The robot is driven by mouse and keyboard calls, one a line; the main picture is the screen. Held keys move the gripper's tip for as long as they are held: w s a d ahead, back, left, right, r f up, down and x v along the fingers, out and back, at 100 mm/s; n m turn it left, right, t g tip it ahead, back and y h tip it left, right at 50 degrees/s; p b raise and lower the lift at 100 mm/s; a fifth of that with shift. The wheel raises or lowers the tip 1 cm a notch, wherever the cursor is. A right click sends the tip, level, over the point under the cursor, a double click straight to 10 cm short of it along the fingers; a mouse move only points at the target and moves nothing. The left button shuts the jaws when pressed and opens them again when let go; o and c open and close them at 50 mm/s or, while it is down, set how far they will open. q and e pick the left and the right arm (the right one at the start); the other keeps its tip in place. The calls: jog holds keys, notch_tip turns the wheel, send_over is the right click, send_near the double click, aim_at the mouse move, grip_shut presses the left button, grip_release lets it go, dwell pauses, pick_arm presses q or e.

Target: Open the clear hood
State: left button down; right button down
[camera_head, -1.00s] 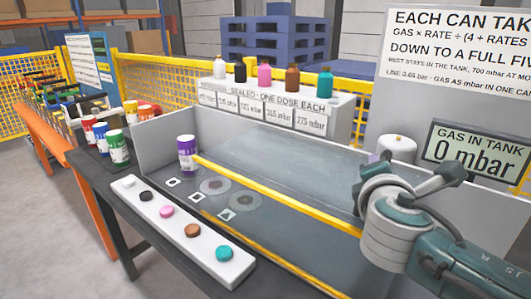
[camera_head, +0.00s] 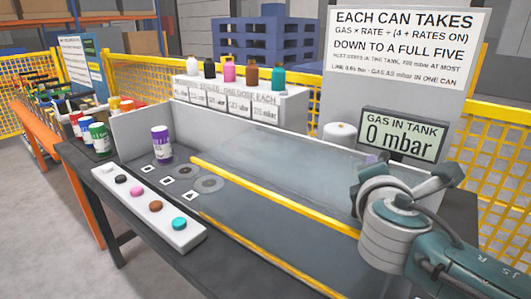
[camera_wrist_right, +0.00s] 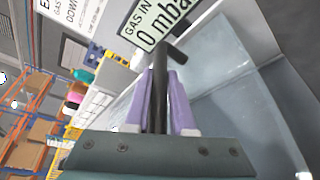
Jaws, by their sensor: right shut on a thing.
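The clear hood (camera_head: 275,165) has yellow edge bars and lies over the right part of a grey tray-like bench top. Its left end stands apart from the purple-capped can (camera_head: 161,145). My right arm reaches in at the right of the head view, where the fingers are mostly hidden behind the wrist. In the right wrist view, the purple fingers of my right gripper (camera_wrist_right: 164,85) are shut on a dark bar with a crosspiece (camera_wrist_right: 172,55), apparently the hood's handle. My left gripper is not in view.
A white strip with coloured buttons (camera_head: 150,208) lies along the front. Several bottles stand on a white box (camera_head: 240,103) behind. A "0 mbar" display (camera_head: 402,135) stands behind my right arm. Coloured cans (camera_head: 99,137) stand at left.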

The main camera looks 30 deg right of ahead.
jog(key=shift+s+d+f, duration=0.1)
jog(key=c, duration=0.8)
grip_release()
jog(key=shift+o, duration=0.2)
jog(key=v, duration=0.9)
jog(key=shift+s+a, duration=0.1)
jog(key=shift+a, duration=0.15)
jog(key=shift+s+a+r, duration=0.1)
jog(key=shift+a+r, duration=0.05)
jog(key=shift+r, duration=0.05)
